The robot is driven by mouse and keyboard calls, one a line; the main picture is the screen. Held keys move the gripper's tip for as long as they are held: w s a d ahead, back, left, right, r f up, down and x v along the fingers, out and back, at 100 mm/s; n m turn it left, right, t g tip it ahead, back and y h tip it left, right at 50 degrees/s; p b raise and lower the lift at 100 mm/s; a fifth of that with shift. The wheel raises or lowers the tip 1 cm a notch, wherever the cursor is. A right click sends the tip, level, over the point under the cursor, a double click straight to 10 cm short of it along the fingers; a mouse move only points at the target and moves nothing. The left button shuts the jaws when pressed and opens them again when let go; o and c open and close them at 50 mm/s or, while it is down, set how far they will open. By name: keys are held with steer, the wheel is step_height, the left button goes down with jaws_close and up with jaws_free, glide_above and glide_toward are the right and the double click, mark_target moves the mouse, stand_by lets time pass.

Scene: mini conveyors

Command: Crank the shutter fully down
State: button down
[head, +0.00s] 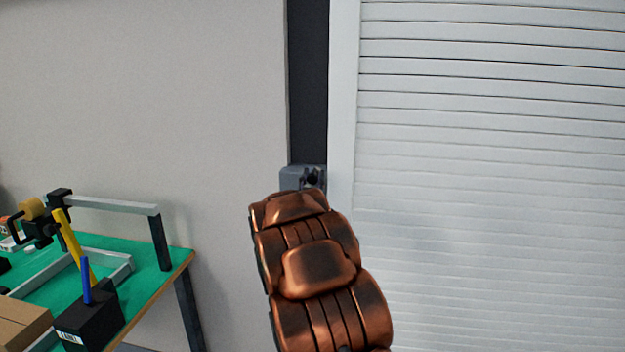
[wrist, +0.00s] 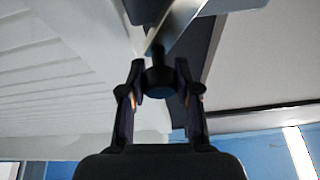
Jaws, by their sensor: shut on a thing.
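The white slatted shutter (head: 490,150) fills the right of the head view, and its slats (wrist: 50,70) show at the left of the wrist view. A grey crank box (head: 292,178) sits on the dark strip beside the shutter frame, partly behind my copper-coloured arm. In the wrist view my gripper (wrist: 160,95) is shut on a dark round crank knob (wrist: 160,79), with one finger on each side. In the head view my arm hides the gripper and most of the crank. The shutter's lower edge is out of view.
A green-topped workbench (head: 180,258) stands at the lower left, with a grey frame (head: 115,204), a black holder (head: 90,318) with yellow and blue tools, and a cardboard box (head: 20,325). The plain wall (head: 150,90) between bench and shutter is clear.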

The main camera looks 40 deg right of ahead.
steer(key=shift+r, duration=0.1)
steer(key=w+a+f+n+t+y+b, duration=0.1)
steer(key=w+a+f+n+y+b, duration=0.1)
steer(key=n, duration=0.9)
steer(key=w+a+f+n+y+b, duration=0.2)
steer(key=w+a+n+y, duration=0.3)
steer(key=n, duration=0.7)
steer(key=shift+w+n+t+y+b, duration=0.35)
steer(key=shift+w+y+b, duration=0.25)
steer(key=shift+w+y, duration=0.7)
steer(key=shift+w+h, duration=0.25)
steer(key=shift+h, duration=0.05)
steer(key=c, duration=0.8)
jaws_free()
steer(key=shift+r, duration=0.1)
